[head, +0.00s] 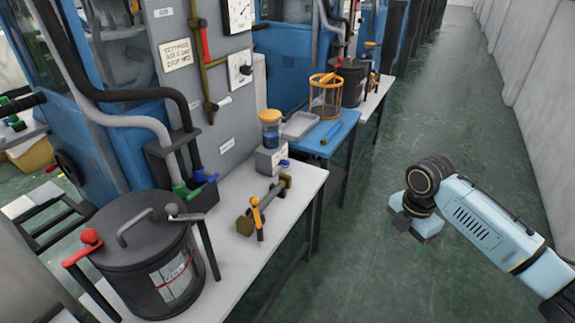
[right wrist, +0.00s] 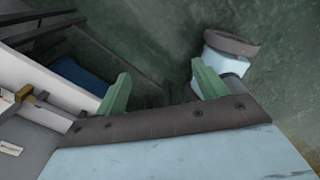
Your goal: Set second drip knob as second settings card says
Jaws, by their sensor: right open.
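A white settings card (head: 178,55) with dark lettering is fixed to the grey panel at upper left; its small text is hard to read. Below it on the white bench stands an oil cup (head: 270,130) on a pale block, with a small blue knob (head: 284,163) at the block's right side. A smaller amber cup (head: 369,49) stands at the machine farther along; no card there is readable. My right gripper (head: 412,238) hangs over the aisle floor, right of the benches and apart from them. In the right wrist view, its green fingers (right wrist: 162,90) are spread and empty. My left gripper is out of sight.
On the near bench are a dark lidded pot (head: 150,260), a brass-ended bar fitting (head: 265,205) with an orange lever, and hoses with green and blue handles. A blue table (head: 338,139) holds an orange basket (head: 325,95) and a tray. The aisle to the right is clear.

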